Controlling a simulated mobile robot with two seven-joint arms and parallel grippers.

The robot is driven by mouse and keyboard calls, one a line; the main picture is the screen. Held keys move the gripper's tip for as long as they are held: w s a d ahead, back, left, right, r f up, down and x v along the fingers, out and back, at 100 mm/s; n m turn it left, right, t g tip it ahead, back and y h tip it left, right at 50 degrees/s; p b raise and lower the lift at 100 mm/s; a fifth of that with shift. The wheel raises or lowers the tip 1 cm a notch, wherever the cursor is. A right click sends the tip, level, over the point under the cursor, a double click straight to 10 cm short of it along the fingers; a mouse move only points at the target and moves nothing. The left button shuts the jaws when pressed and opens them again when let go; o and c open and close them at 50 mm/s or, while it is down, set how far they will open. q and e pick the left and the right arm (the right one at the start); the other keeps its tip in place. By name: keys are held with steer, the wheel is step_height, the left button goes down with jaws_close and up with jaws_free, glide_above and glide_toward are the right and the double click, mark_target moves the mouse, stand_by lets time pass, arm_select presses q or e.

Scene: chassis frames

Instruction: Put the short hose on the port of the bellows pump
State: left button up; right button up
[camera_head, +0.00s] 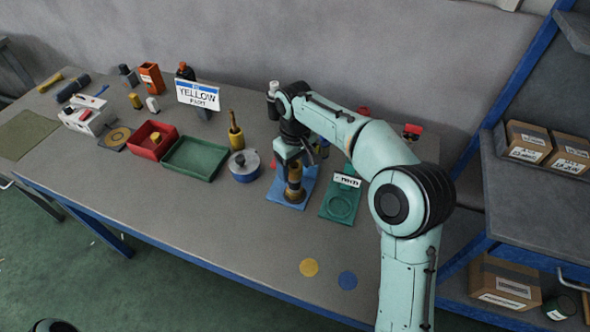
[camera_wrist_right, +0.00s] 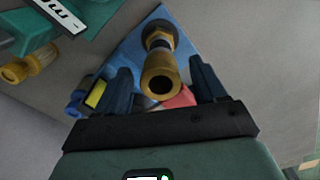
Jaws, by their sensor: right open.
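A brass-coloured tube (camera_wrist_right: 159,82) with an open round end stands upright on a brass hex fitting (camera_wrist_right: 157,36). Both are over a blue mat (camera_head: 281,196); the upright tube also shows in the head view (camera_head: 294,186). I cannot tell which parts are the short hose and which are the bellows pump's port. My right gripper (camera_head: 291,158) is open above the mat. In the wrist view its two dark fingers (camera_wrist_right: 161,88) are spread on either side of the tube, with gaps.
A green mat (camera_head: 340,203) with a small sign lies right of the blue mat. A blue pot with a grey lid (camera_head: 244,165), an amber bottle (camera_head: 236,135), a green tray (camera_head: 196,158) and a red bin (camera_head: 152,140) stand to the left. The table front is mostly clear.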

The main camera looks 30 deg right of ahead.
arm_select(q)
steer(key=w+r+p, duration=0.1)
steer(key=r+p, duration=0.1)
steer(key=shift+w+r, duration=0.4)
arm_select(e)
step_height(320, 180, up, 10)
steer(key=shift+f, duration=0.2)
